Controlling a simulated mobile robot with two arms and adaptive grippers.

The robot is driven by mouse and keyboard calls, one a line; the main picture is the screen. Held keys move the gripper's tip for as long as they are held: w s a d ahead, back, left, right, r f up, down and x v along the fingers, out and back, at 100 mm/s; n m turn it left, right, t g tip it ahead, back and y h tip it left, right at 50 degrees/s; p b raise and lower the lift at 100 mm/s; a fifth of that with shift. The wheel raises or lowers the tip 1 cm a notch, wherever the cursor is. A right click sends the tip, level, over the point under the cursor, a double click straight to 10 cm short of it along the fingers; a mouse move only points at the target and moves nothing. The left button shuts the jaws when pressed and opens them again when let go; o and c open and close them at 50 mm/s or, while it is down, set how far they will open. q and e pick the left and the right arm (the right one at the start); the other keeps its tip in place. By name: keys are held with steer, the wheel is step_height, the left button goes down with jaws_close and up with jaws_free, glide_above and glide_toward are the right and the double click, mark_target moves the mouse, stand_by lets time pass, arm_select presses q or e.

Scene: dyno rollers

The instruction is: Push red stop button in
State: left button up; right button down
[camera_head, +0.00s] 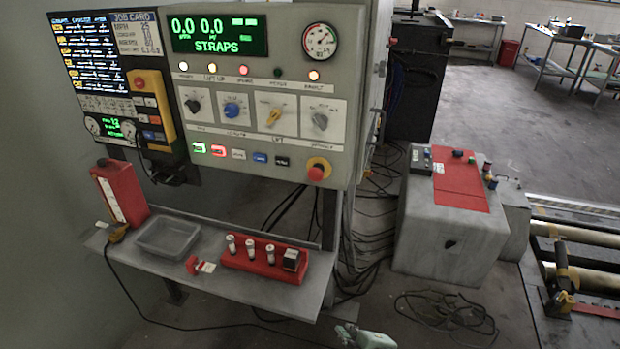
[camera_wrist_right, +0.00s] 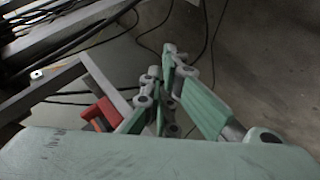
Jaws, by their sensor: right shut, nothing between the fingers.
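The red stop button (camera_head: 316,173) sits on a yellow surround at the lower right corner of the grey control panel (camera_head: 345,150). It stands out from the panel face; I cannot tell if it is pressed. Another red button (camera_head: 139,83) is on the yellow box at the panel's left. My right gripper (camera_head: 364,337) shows at the bottom edge of the head view, well below the stop button and apart from it. In the right wrist view its green fingers (camera_wrist_right: 163,75) are shut and empty. My left gripper is not in view.
A grey shelf (camera_head: 200,270) below the panel holds a clear tray (camera_head: 167,237), a red block with several cylinders (camera_head: 265,259) and a red container (camera_head: 121,192). A grey machine box (camera_head: 450,235) stands to the right. Cables (camera_head: 445,310) lie on the floor.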

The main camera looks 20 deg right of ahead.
mark_target(316, 173)
steer(key=w+a+r+n+t+y+p, duration=0.1)
steer(key=a+r+n+t, duration=0.1)
steer(key=r, duration=1)
steer(key=w+a+r+n+t+y+p, duration=0.1)
steer(key=w+a+r+n+t, duration=0.1)
steer(key=r, duration=1.1)
steer(key=w+a+r+n+t+y, duration=0.1)
steer(key=w+a+r+n+t, duration=0.1)
steer(key=r, duration=1)
steer(key=shift+w+a+r+n+t+p, duration=0.25)
steer(key=shift+a+n+p, duration=0.2)
steer(key=shift+n, duration=0.55)
steer(key=w+p, duration=0.3)
steer(key=w, duration=1)
steer(key=shift+d+p, duration=0.15)
steer(key=shift+p, duration=0.2)
steer(key=shift+w, duration=0.1)
